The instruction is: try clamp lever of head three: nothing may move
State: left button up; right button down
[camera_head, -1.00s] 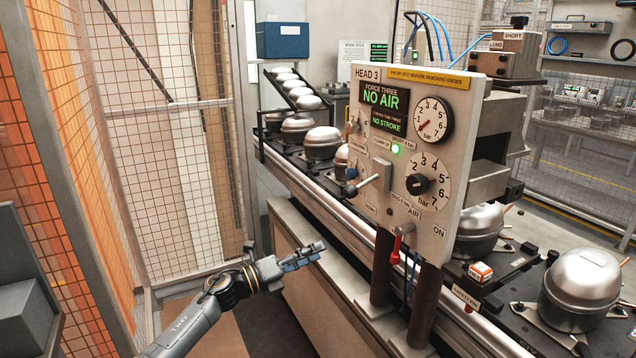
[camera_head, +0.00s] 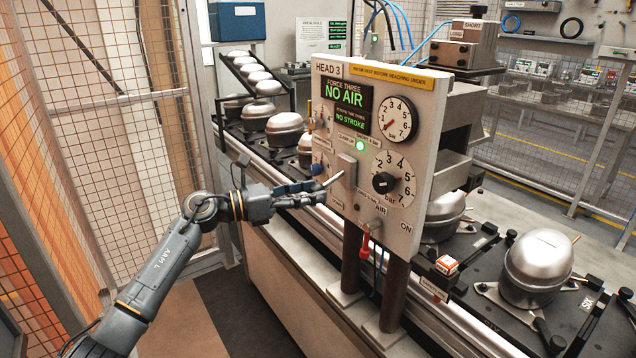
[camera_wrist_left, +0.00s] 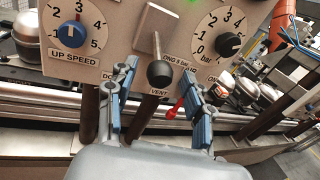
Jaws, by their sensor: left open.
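The head three panel (camera_head: 385,150) stands upright, with a "HEAD 3" label and a screen (camera_head: 344,92) reading "NO AIR" and "NO STROKE". A lever (camera_head: 333,180) sticks out from a grey plate on the panel's front. In the left wrist view the lever's dark ball knob (camera_wrist_left: 160,74) points at the camera, above a "VENT" label. My left gripper (camera_head: 318,190) is open at the lever. In the wrist view its blue-padded fingers stand on either side of the knob, with gaps showing; contact is not visible. My right gripper is out of view.
A green lamp (camera_head: 360,145) glows on the panel. A blue knob (camera_wrist_left: 72,34) and a black knob (camera_wrist_left: 229,43) flank the lever. A red handle (camera_head: 366,246) hangs below. Silver compressors (camera_head: 538,262) stand on the line. A mesh fence (camera_head: 100,110) is at left.

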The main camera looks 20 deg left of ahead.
aim_at(328, 183)
pick_arm(q)
jog(key=shift+x, duration=1.2)
grip_shut()
